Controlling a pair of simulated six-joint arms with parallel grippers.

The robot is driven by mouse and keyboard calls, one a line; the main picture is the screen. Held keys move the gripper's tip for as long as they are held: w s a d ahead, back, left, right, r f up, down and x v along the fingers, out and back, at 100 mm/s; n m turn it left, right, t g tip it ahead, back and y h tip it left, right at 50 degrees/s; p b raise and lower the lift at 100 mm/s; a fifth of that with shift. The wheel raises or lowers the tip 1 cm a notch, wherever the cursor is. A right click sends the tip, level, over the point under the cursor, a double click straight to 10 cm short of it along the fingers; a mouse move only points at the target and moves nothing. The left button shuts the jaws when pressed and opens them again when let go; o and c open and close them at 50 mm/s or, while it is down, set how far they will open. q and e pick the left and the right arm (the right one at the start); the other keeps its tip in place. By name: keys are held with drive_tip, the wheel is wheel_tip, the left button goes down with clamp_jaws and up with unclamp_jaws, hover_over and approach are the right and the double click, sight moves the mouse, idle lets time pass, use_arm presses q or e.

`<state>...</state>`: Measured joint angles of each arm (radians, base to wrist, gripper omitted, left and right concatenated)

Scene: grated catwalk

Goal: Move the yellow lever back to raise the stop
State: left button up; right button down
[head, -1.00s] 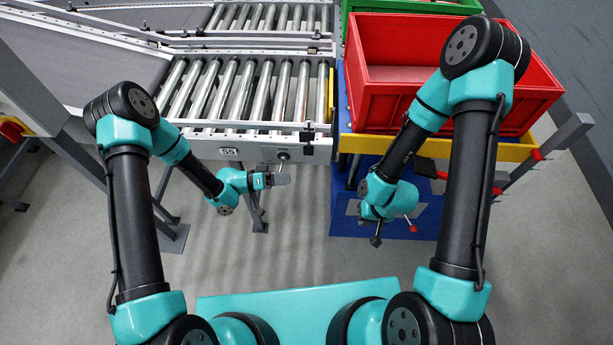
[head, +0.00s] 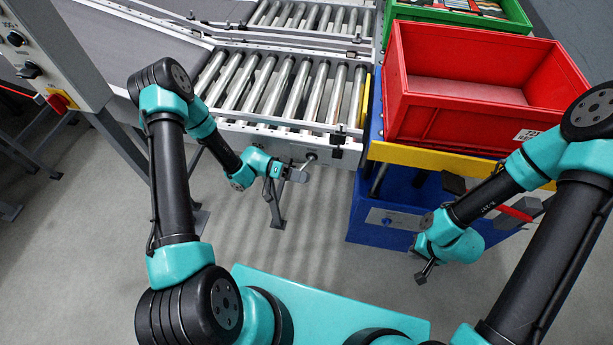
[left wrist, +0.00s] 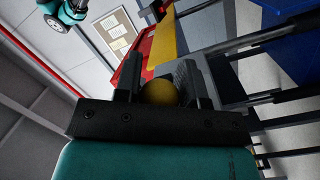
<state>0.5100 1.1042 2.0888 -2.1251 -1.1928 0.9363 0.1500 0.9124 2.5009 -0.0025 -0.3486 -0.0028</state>
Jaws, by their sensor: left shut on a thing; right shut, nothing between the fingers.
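The lever's shaft is mostly hidden by the gripper in the head view. A yellow strip (head: 357,97) stands across the right end of the rollers. My right gripper (head: 424,274) is shut and empty, low in front of the blue lift base.
A red crate (head: 405,115) sits right of the conveyor, above a yellow-edged platform (head: 400,153) on a blue base (head: 362,212). A green crate (head: 520,20) with items is behind. A control box (head: 55,45) stands at left. Grey floor (head: 310,235) is open in front.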

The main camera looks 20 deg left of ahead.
use_arm(q)
drive_tip(key=shift+w+r, duration=0.1)
drive_tip(key=shift+r, duration=0.1)
drive_tip(key=o, duration=0.9)
drive_tip(key=shift+f, duration=0.15)
drive_tip(key=shift+a, duration=0.1)
drive_tip(key=a, duration=1.1)
drive_tip(key=shift+w+a, duration=0.3)
drive_tip(key=shift+a, duration=0.1)
drive_tip(key=shift+d, duration=0.1)
